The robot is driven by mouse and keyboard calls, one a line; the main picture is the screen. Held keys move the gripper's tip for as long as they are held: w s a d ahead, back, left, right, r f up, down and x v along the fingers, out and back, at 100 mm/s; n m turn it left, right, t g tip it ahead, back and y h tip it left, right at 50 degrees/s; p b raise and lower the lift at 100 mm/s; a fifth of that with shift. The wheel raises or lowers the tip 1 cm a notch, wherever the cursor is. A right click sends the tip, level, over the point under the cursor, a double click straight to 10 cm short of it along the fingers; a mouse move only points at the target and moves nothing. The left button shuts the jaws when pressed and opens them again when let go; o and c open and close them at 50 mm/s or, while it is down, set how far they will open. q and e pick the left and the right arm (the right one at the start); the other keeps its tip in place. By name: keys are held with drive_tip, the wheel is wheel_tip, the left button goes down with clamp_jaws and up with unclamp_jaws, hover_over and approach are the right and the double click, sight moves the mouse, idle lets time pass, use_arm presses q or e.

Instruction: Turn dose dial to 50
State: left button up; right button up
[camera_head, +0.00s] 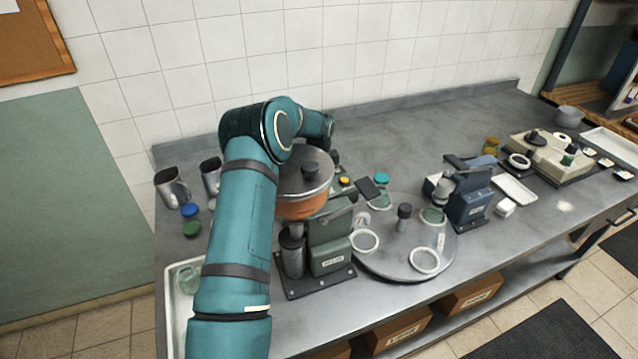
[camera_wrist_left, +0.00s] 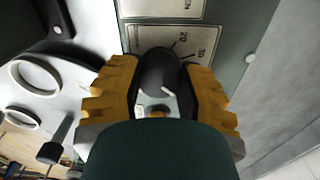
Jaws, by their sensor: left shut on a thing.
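The dose dial is a black knob (camera_wrist_left: 158,70) on a pale scale plate (camera_wrist_left: 146,36) in the left wrist view. The marks 20 and 30 show beyond the knob's upper right; other numbers are hidden by the fingers. A short white line on the knob slants to the lower right. My left gripper (camera_wrist_left: 160,80), with yellow ribbed fingers, is shut on the knob from both sides. In the head view, the green filling machine (camera_head: 330,240) with its orange hopper (camera_head: 303,207) stands beside my left arm; the dial and gripper are hidden there.
A round turntable (camera_head: 385,262) with rings and jars stands right of the machine. A blue device (camera_head: 472,198) is farther right. Metal jugs (camera_head: 172,187) and blue and green lids stand left of my arm, above a white tray (camera_head: 173,300). The back of the bench is clear.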

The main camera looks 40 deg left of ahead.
use_arm(q)
drive_tip(key=shift+s+f+m, duration=0.1)
drive_tip(key=shift+f+m, duration=0.05)
drive_tip(key=shift+m, duration=1.45)
drive_tip(key=o, duration=1.2)
drive_tip(key=shift+r, duration=0.7)
wheel_tip(320, 180, up, 11)
drive_tip(key=shift+f, duration=0.2)
